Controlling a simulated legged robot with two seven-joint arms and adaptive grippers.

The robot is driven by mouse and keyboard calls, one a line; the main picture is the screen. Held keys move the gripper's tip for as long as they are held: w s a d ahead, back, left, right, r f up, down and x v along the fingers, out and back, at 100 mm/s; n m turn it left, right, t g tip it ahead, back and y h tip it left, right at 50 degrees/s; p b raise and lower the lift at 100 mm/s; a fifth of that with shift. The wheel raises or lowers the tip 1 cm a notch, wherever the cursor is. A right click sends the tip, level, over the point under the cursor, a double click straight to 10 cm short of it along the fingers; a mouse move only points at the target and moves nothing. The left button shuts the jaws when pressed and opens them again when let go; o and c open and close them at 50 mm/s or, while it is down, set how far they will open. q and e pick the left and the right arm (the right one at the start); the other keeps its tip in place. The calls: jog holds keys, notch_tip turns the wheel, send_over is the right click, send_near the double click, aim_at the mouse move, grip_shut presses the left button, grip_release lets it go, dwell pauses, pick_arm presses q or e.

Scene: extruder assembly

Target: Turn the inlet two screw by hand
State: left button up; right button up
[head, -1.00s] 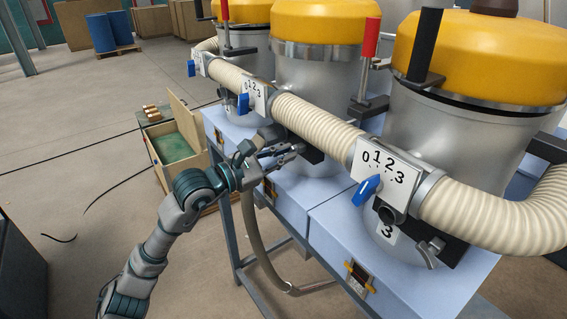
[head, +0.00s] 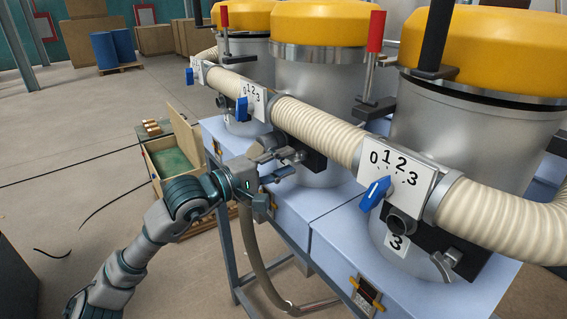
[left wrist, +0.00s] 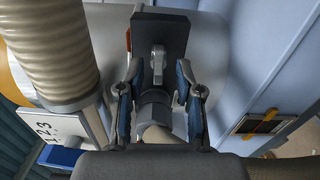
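The inlet two screw (left wrist: 158,62) is a grey wing-shaped handle on a black plate (left wrist: 160,25) at the middle drum. In the left wrist view it stands between and beyond my left gripper's fingers (left wrist: 160,78), which are apart on either side with no visible contact. In the head view my left gripper (head: 284,164) is open in front of the middle drum's black inlet plate (head: 313,160) and hides most of that inlet. My right gripper is not in view.
Ribbed hoses (head: 315,130) run just above the gripper. The number 3 inlet has its own wing screw (head: 445,264) and a blue selector knob (head: 375,193). A beige tube (head: 252,245) hangs below my gripper. A wooden box (head: 175,155) stands behind my arm.

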pick_arm(q)
jog(key=b+v, duration=0.1)
jog(key=v, duration=0.5)
jog(key=shift+b, duration=0.4)
